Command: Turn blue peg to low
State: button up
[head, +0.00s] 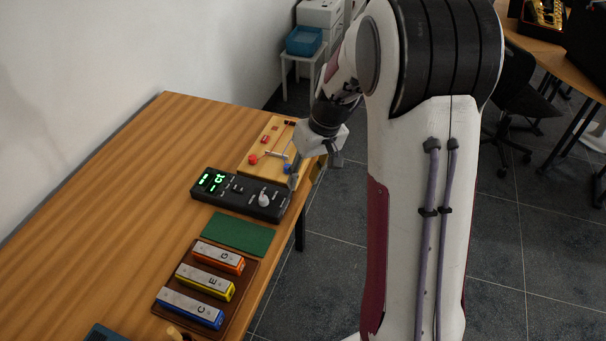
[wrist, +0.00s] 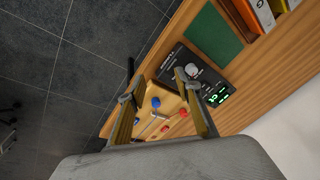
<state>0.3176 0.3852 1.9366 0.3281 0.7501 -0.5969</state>
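The wooden board (head: 259,161) lies near the table's right edge in the head view, with a blue peg (head: 287,168) at its right side and a red peg (head: 252,159) at its left. In the wrist view, the blue peg (wrist: 156,102) appears between my open fingers, on the board (wrist: 169,101), with red pegs (wrist: 184,112) nearby. My gripper (wrist: 154,87) holds nothing there. In the head view, my gripper (head: 294,180) is over the board's right side, close to the blue peg. Contact cannot be told. Any low mark is too small to read.
A black device (head: 239,193) with a green display and pale knob stands beside the board. A green mat (head: 237,232) and a brown tray (head: 242,281) with coloured chime bars lie nearer. The table's left part (head: 130,180) is clear.

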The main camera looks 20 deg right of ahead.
jog(key=a, duration=0.1)
jog(key=m+t+h, duration=0.3)
send_near(287, 166)
jog(key=shift+w+d+f, duration=0.2)
jog(key=shift+w, duration=0.05)
jog(key=shift+f, duration=0.1)
dwell(0.3)
jog(key=shift+x, duration=3.85)
jog(key=shift+s, duration=0.15)
jog(key=shift+a, duration=0.1)
grip_shut()
